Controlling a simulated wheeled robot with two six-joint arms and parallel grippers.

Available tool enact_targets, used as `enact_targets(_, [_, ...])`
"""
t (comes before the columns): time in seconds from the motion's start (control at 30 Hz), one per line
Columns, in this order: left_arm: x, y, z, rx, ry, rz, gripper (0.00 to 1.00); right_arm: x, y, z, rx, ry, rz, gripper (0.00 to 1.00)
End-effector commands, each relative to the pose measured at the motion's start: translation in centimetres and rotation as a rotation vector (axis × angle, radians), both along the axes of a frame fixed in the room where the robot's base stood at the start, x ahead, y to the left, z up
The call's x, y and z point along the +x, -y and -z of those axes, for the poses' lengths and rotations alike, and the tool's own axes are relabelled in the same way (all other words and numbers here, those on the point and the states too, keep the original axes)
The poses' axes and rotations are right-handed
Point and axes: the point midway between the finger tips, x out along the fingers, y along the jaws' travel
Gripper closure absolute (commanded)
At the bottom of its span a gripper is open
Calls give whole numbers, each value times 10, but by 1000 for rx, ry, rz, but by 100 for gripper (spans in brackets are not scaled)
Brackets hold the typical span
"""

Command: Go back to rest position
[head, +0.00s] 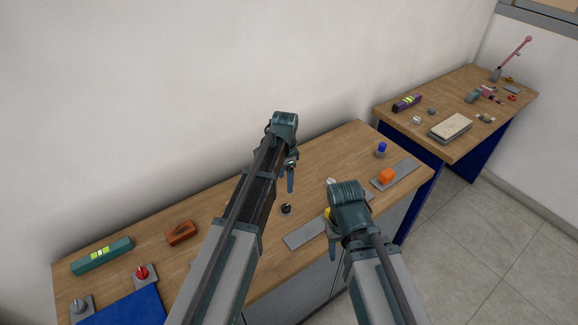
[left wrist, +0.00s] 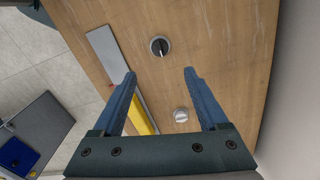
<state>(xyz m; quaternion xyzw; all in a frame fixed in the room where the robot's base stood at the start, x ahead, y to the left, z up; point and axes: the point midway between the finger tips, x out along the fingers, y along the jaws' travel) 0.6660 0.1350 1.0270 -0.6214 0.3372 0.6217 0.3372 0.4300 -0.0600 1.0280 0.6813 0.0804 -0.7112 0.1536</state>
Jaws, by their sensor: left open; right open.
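My left gripper (head: 290,178) is above the near workbench (head: 317,150), fingers pointing down. In the left wrist view its two blue fingers (left wrist: 159,73) are spread with nothing between them. Below them on the wood are a round black knob (left wrist: 160,46) and a pale round knob (left wrist: 181,114). A yellow piece (left wrist: 141,117) shows partly behind the left finger. My right gripper (head: 335,230) is over the bench's front edge in the head view; its fingers are mostly hidden by its own wrist, and nothing is seen held in it.
A green level (head: 102,256), a brown-red block (head: 181,233) and a red knob (head: 142,273) lie at the left. A second bench (head: 460,140) stands at the back right. The floor (head: 480,240) is clear.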

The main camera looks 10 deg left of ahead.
Motion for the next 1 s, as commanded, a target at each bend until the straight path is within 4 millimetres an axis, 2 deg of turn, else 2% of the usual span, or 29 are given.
enact_targets(0.17, [-1, 1, 0, 0, 0, -2, 24, 0, 0, 0, 0, 0, 0, 50])
enact_targets(0.27, [-18, 9, 3, 5, -3, -32, 24, 0, 0, 3, 0, 0, 0, 50])
enact_targets(0.37, [-55, 26, 8, 19, -8, -116, 24, 0, 0, 8, 0, 0, 0, 50])
enact_targets(0.5, [-123, 51, 16, 50, -11, -293, 24, 0, 0, 16, 0, 0, 1, 50])
enact_targets(0.6, [-166, 62, 20, 73, -7, -416, 24, 0, 0, 21, 0, 0, 1, 50])
enact_targets(0.7, [-199, 69, 23, 91, 0, -520, 24, 0, 0, 24, 0, 0, 1, 50])
enact_targets(0.83, [-226, 73, 25, 106, 9, -612, 24, 0, 0, 27, 0, 0, 1, 50])
enact_targets(1.0, [-237, 75, 26, 114, 13, -661, 24, 0, 0, 27, 0, 0, 1, 50])
